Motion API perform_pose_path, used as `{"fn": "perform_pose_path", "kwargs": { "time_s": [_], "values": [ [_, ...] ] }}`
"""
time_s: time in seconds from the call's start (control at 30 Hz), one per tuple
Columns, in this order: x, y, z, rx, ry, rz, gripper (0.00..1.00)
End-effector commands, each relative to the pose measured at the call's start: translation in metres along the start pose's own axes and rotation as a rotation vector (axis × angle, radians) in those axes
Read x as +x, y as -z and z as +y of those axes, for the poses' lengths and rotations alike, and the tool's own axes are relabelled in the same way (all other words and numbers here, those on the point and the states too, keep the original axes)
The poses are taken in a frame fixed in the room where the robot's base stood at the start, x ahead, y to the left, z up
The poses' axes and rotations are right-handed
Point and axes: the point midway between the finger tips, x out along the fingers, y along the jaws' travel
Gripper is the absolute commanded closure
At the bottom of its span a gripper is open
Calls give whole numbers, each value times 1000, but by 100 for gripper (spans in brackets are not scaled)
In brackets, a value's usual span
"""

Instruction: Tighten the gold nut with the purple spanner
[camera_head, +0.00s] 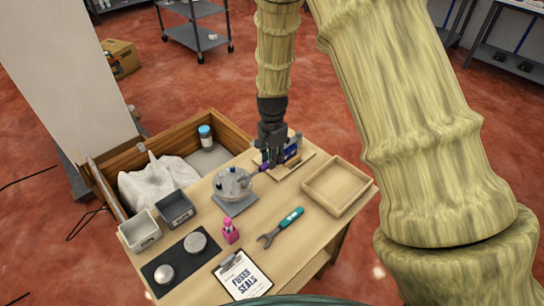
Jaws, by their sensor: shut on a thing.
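My gripper (272,155) points down at the far side of the wooden table, over a small flat holder. It is shut on the purple spanner (291,152), which shows in part beside the fingers. A small purple bit also shows left of the fingertips. The grey round dispenser body (232,182) stands on a grey square base, left of and nearer than my gripper. Small fittings sit on its top, but I cannot make out the gold nut among them.
A teal-handled spanner (283,226) lies in front of the dispenser. A wooden tray (368,181) is at the right. A pink bottle (230,231), clipboard (243,277), black mat (160,262) with round metal parts, and two small bins (178,210) crowd the left and front.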

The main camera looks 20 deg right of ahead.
Motion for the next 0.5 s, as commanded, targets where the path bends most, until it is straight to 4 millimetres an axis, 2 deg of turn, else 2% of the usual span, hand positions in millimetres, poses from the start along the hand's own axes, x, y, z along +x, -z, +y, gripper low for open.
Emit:
{"fn": "perform_pose_path", "kwargs": {
  "time_s": [0.5],
  "values": [
    [8, 0, 0, 0, 0, 0, 100]
  ]
}}
